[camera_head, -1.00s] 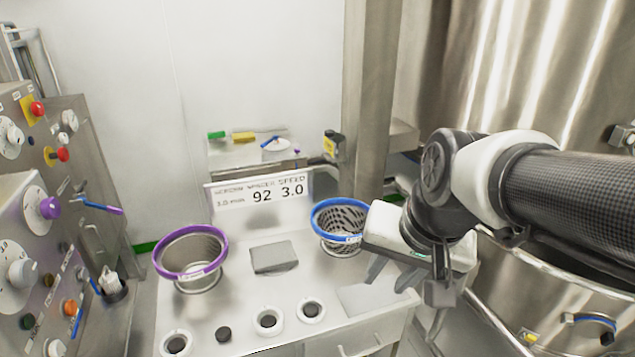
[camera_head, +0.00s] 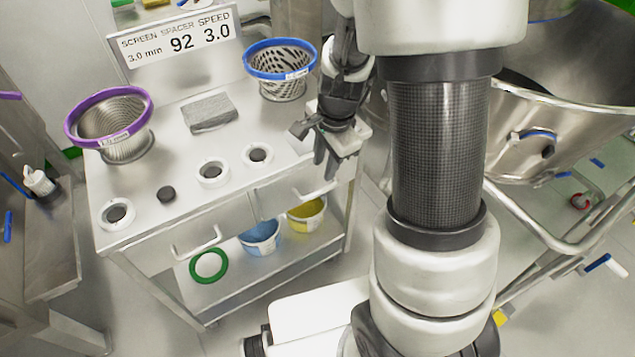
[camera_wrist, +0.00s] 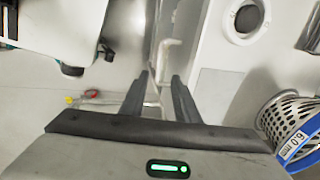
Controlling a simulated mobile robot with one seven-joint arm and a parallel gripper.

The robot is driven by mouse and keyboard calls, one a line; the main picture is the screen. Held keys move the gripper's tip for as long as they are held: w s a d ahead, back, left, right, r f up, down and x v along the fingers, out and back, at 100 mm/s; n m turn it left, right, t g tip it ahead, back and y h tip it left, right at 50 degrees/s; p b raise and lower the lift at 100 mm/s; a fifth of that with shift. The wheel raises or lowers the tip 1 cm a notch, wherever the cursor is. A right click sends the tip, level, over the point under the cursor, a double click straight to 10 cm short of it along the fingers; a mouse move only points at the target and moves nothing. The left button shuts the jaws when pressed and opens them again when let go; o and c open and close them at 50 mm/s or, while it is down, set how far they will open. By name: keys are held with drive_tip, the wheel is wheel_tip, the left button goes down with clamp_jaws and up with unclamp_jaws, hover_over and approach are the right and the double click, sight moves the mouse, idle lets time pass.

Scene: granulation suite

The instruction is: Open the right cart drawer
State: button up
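The white cart (camera_head: 140,205) has two drawers in its front. The right drawer (camera_head: 275,196) looks shut, and its white bar handle (camera_head: 312,192) sticks out from the front. My gripper (camera_head: 325,172) is above the handle, near the cart's right front corner, pointing down. In the wrist view my gripper (camera_wrist: 160,78) has its two dark fingers apart with nothing held. The handle (camera_wrist: 166,52) shows just beyond the fingertips, between them. I see no clear contact with it.
The left drawer handle (camera_head: 197,241) is beside it. The cart top holds a purple-rimmed basket (camera_head: 110,115), a blue-rimmed basket (camera_head: 280,70) close to my gripper, and several ring parts. Blue (camera_head: 260,236) and yellow (camera_head: 306,213) buckets stand on the lower shelf. A steel vessel (camera_head: 560,120) is right.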

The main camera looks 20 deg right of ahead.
sight(319, 191)
drive_tip(key=f+b, duration=0.1)
drive_tip(key=f, duration=0.2)
drive_tip(key=w+f+b, duration=0.1)
drive_tip(key=f, duration=0.3)
drive_tip(key=w+f+b, duration=0.1)
drive_tip(key=f, duration=0.2)
drive_tip(key=shift+a+f, duration=0.25)
drive_tip(key=shift+f, duration=0.05)
clamp_jaws()
